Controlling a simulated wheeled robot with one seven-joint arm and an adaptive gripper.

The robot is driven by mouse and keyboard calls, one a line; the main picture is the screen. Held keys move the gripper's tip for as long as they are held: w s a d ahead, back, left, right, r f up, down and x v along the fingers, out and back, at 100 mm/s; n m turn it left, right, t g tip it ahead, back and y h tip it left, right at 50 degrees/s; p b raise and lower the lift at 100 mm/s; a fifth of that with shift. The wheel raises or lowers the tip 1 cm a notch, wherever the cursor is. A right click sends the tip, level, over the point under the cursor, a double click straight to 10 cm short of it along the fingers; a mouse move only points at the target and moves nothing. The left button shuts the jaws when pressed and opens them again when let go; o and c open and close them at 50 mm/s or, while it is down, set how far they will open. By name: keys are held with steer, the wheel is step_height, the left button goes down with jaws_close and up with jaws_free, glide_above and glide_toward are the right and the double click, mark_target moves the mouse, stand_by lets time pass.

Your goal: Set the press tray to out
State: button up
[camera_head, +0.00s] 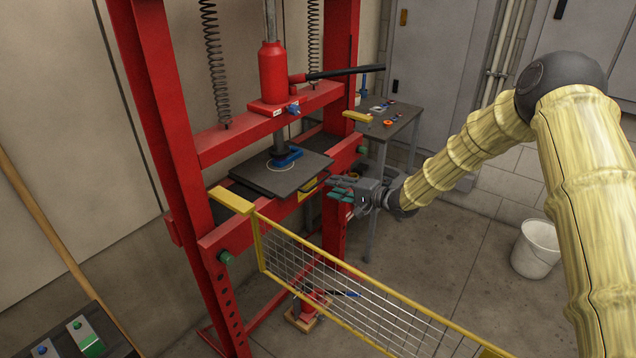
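The press tray (262,180) is a flat dark plate in the red press frame (186,130), between its two uprights. A blue piece (287,157) stands on the tray under the press ram. A yellow-marked part (308,189) shows below the tray's right front edge. My gripper (336,190) is right of the tray's front right corner, pointing left, near the right upright. Its greenish fingers look spread apart with nothing between them. I cannot tell whether they touch the frame behind them.
A yellow mesh guard (350,290) stands swung out in front of the press, below my gripper. A small table (400,120) with parts stands behind. A white bucket (537,248) is on the floor at right. A control box (80,335) is at lower left.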

mark_target(316, 184)
steer(key=x, duration=0.2)
steer(key=p+x, duration=0.1)
steer(key=x, duration=0.2)
steer(key=f+x, duration=0.1)
steer(key=x, duration=0.2)
steer(key=shift+w, duration=0.25)
steer(key=shift+r, duration=0.15)
jaws_close()
